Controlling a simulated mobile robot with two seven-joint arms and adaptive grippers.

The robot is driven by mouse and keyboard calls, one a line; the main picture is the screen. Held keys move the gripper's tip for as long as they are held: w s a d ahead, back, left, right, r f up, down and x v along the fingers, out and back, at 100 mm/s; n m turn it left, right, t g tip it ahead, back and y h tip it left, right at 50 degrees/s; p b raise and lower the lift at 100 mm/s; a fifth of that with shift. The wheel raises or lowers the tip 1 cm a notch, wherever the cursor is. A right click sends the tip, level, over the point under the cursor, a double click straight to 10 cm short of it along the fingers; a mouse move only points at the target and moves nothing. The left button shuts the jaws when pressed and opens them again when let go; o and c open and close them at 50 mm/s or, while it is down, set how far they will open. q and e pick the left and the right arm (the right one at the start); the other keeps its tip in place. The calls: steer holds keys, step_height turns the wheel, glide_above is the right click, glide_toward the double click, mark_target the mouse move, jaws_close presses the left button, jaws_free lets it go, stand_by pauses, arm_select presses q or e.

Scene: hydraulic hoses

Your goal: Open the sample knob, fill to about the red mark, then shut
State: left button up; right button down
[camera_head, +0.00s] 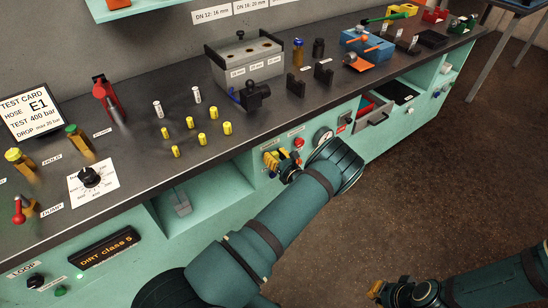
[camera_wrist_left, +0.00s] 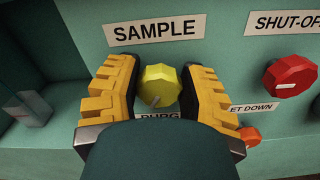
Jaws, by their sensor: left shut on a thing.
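The yellow sample knob (camera_wrist_left: 160,85) is on the green front panel under the SAMPLE label (camera_wrist_left: 155,30). A short pale mark on its face points to the lower left. My left gripper (camera_head: 271,161) is at this panel below the bench top. In the left wrist view its yellow fingers stand on both sides of the knob, shut on it. My right gripper (camera_head: 378,289) is low at the right over the floor, away from the bench; its opening is not clear. I cannot make out a red fill mark.
A red shut-off knob (camera_wrist_left: 290,75) and a small orange knob (camera_wrist_left: 249,137) are just right of the left gripper. A grey thing (camera_head: 180,201) stands in the open recess to the left. A round gauge (camera_head: 323,138) and an open drawer (camera_head: 375,119) are further right.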

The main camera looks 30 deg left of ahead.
arm_select(q)
steer(key=shift+m, duration=1.5)
steer(key=shift+b, duration=0.3)
steer(key=o, duration=1.2)
steer(key=v, duration=1.2)
steer(key=shift+w, duration=0.1)
